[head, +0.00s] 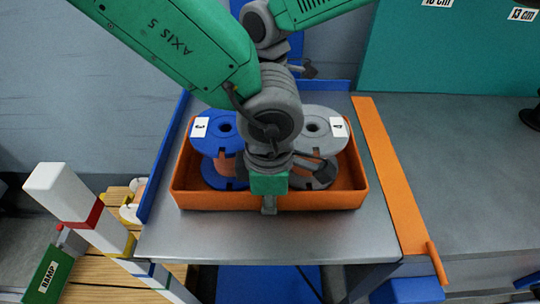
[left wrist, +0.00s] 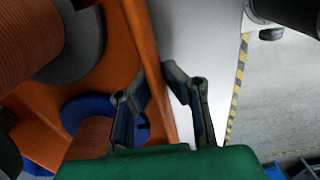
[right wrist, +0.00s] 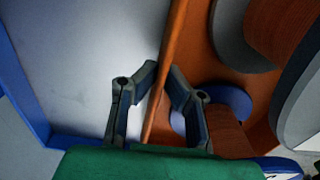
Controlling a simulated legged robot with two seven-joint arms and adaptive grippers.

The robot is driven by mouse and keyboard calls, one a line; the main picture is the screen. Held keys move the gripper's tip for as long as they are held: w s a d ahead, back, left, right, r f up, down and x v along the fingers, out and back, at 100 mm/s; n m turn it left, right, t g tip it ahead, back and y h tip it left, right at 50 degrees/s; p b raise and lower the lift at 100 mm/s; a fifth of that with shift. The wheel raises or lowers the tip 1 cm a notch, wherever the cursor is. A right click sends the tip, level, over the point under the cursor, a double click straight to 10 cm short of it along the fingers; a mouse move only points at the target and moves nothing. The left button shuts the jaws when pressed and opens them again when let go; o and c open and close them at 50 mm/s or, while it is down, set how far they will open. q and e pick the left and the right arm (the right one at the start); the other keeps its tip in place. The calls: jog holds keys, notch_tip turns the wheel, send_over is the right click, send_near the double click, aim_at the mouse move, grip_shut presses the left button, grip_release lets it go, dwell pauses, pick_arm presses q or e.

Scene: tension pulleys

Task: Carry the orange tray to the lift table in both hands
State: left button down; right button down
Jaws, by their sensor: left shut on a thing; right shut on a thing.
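The orange tray (head: 225,201) rests on a grey metal table (head: 215,240). It holds a blue spool (head: 222,128) labelled 3 and a grey spool (head: 325,125) labelled 4, each wound with orange-brown material. My left gripper (head: 268,205) is at the middle of the tray's near wall. In the left wrist view its fingers (left wrist: 157,72) straddle the wall and are shut on it. In the right wrist view my right gripper (right wrist: 162,70) is shut on the opposite wall. In the head view the left arm hides the right gripper and the tray's middle.
Blue rails line the table's left (head: 163,155) and far sides. An orange strip (head: 400,175) with a handle lies along its right side, beside a wider grey surface (head: 470,160). A banded white post (head: 75,205) and a green RAMP sign (head: 48,275) stand at the left.

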pick_arm(q)
jog(key=shift+s+a+f+b, duration=0.15)
jog(key=shift+f+b, duration=0.25)
jog(key=shift+f, duration=0.2)
pick_arm(e)
jog(key=shift+w+a+f, duration=0.15)
jog(key=shift+w+f, duration=0.05)
jog(key=shift+f, duration=0.2)
pick_arm(q)
jog(key=c, duration=1.7)
grip_release()
jog(key=shift+r, duration=0.15)
pick_arm(e)
jog(key=c, duration=1.7)
grip_release()
jog(key=shift+r, duration=0.1)
pick_arm(q)
jog(key=shift+d+r, duration=0.15)
jog(key=shift+d, duration=0.3)
pick_arm(e)
jog(key=shift+s+d, duration=0.2)
jog(key=shift+d, duration=0.25)
